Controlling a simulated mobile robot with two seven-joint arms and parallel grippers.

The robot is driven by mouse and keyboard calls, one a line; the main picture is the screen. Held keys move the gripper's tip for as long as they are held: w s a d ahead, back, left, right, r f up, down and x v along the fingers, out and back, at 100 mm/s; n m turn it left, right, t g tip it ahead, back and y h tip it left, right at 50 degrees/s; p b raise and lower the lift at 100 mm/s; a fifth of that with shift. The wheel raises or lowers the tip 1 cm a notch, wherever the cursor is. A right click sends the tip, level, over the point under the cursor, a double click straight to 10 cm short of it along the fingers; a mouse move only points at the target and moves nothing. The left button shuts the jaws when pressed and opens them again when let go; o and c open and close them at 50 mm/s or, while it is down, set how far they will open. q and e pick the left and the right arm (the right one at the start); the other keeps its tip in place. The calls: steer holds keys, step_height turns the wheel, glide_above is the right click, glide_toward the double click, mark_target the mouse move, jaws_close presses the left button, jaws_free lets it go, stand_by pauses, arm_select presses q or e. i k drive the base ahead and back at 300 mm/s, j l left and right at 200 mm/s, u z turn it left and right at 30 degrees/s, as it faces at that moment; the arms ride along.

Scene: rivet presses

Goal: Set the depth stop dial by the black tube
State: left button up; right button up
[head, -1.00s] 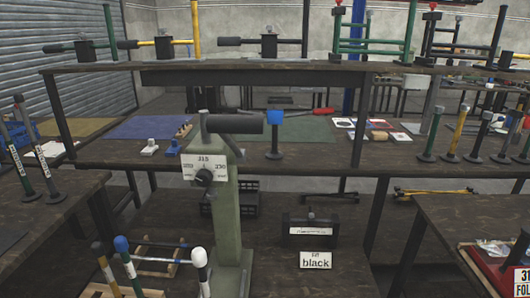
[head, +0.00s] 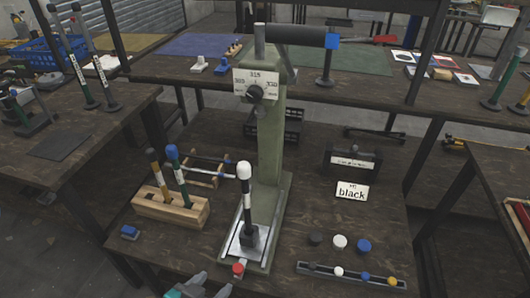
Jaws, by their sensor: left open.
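The green press (head: 272,150) stands on the table with a white number plate high on its column. The black dial knob (head: 255,94) sits on that plate, with 315 at the top and other numbers at the sides; its pointer is too small to read. A black tube (head: 245,205) with white bands and a white cap stands upright on the press base, in a dark block. A card (head: 352,191) reading "black" stands at the right. My left gripper (head: 205,284) is at the bottom edge, partly cut off, open and apart from the dial and tube. My right gripper is not seen.
A wooden rack (head: 170,209) left of the press holds a yellow tube and a green tube. A red knob (head: 238,269) is at the press base's front. Several coloured caps and a slotted strip (head: 350,277) lie at front right. A blue block (head: 130,232) lies front left.

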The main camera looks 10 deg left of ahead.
mark_target(254, 94)
steer(key=k+j+z, duration=0.15)
steer(key=j, duration=0.3)
steer(key=k+j+z, duration=0.15)
steer(key=j, duration=0.3)
steer(key=k+j+z, duration=0.1)
steer(key=k+j, duration=0.25)
steer(key=k+j+z, duration=0.15)
steer(key=k+j, duration=0.15)
steer(key=j, duration=0.2)
